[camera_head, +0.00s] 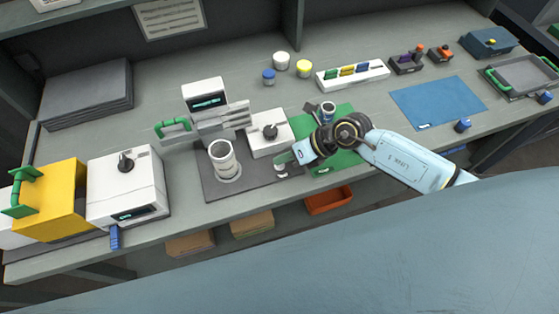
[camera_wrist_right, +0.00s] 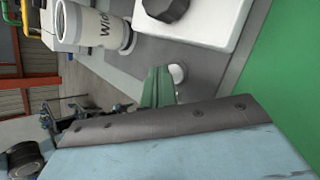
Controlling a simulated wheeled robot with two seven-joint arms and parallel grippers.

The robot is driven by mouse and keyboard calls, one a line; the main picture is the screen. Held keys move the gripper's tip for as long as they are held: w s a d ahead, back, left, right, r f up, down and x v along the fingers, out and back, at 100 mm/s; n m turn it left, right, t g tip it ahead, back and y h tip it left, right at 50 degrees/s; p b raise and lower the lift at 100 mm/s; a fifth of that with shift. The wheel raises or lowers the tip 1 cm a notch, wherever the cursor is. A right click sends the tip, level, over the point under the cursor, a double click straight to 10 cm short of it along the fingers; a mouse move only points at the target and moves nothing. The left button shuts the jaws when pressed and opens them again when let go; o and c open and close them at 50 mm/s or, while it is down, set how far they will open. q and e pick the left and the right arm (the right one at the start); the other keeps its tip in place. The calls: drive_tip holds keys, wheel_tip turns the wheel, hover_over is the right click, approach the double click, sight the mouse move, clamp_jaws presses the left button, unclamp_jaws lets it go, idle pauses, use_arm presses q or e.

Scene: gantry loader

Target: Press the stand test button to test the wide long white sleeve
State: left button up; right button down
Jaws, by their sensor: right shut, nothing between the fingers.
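The white sleeve (camera_head: 224,160) stands upright on the dark grey mat (camera_head: 215,188). It also shows in the right wrist view (camera_wrist_right: 95,28), with part of the word "Wide" on its side. Behind it is a stand with a display (camera_head: 206,101), and to its right is a white box with a black knob (camera_head: 268,134). A small round white button-like piece (camera_head: 281,174) sits at the mat's right side; it also shows in the wrist view (camera_wrist_right: 179,73). My right gripper (camera_head: 281,162) is shut and empty, its green fingertips (camera_wrist_right: 160,82) close beside this piece. Contact cannot be told. My left gripper is out of view.
A green mat (camera_head: 330,165) lies under my right arm. At left stand a white device with a knob (camera_head: 127,187) and a yellow block (camera_head: 52,203). Small jars (camera_head: 281,60) and a white rack (camera_head: 352,74) stand behind. A blue mat (camera_head: 438,102) is at right.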

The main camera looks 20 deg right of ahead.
sight(284, 166)
drive_tip(key=shift+r, duration=0.1)
wheel_tip(284, 166, up, 5)
drive_tip(key=p, duration=0.5)
drive_tip(key=shift+r, duration=0.1)
idle(0.4)
idle(0.5)
